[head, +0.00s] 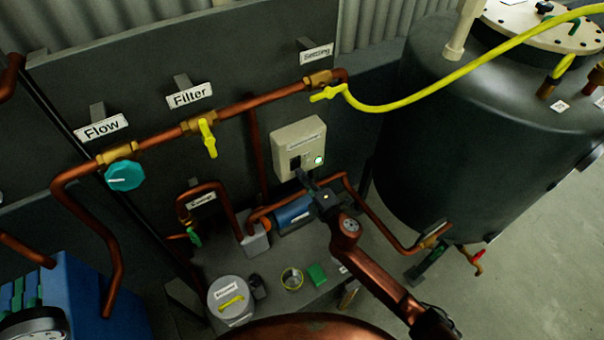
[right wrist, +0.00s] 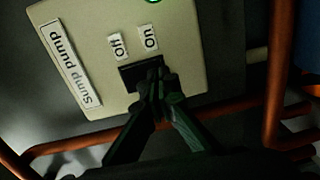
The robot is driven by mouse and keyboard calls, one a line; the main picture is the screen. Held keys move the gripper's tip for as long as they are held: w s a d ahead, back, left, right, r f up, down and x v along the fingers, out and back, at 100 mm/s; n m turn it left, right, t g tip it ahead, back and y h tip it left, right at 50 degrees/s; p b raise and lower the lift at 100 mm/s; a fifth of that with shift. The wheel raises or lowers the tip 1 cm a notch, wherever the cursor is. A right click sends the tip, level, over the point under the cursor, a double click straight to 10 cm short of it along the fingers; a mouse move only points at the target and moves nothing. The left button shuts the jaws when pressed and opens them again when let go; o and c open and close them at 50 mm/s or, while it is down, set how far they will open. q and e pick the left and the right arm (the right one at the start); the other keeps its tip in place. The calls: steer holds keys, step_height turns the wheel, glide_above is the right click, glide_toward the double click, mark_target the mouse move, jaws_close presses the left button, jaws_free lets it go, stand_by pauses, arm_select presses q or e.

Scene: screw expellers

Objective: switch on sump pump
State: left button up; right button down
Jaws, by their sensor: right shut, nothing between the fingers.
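The sump pump switch box (head: 297,147) is a cream box on the dark panel; it fills the top of the right wrist view (right wrist: 185,60), labelled "Sump pump". Its black rocker switch (right wrist: 129,76) lies beside the "On" and "Off" labels. A round lamp (head: 319,160) on the box looks bright, with a green rim. My right gripper (right wrist: 155,88) is shut and empty, its fingertips at the "On" end of the switch, apparently touching it and covering part of it. In the head view the right gripper (head: 309,184) is just below the box. My left gripper is not in view.
Copper pipes (head: 255,140) run around the box. A blue pump (head: 294,214) sits below it. A dark tank (head: 455,130) stands at right, with a yellow hose (head: 440,90) crossing above. Valves labelled "Flow" (head: 125,176) and "Filter" (head: 208,137) are at left.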

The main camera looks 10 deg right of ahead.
steer(key=f+v, duration=0.2)
steer(key=v, duration=1)
steer(key=shift+s+d+f, duration=0.15)
steer(key=shift+s+f, duration=0.05)
steer(key=shift+s, duration=0.1)
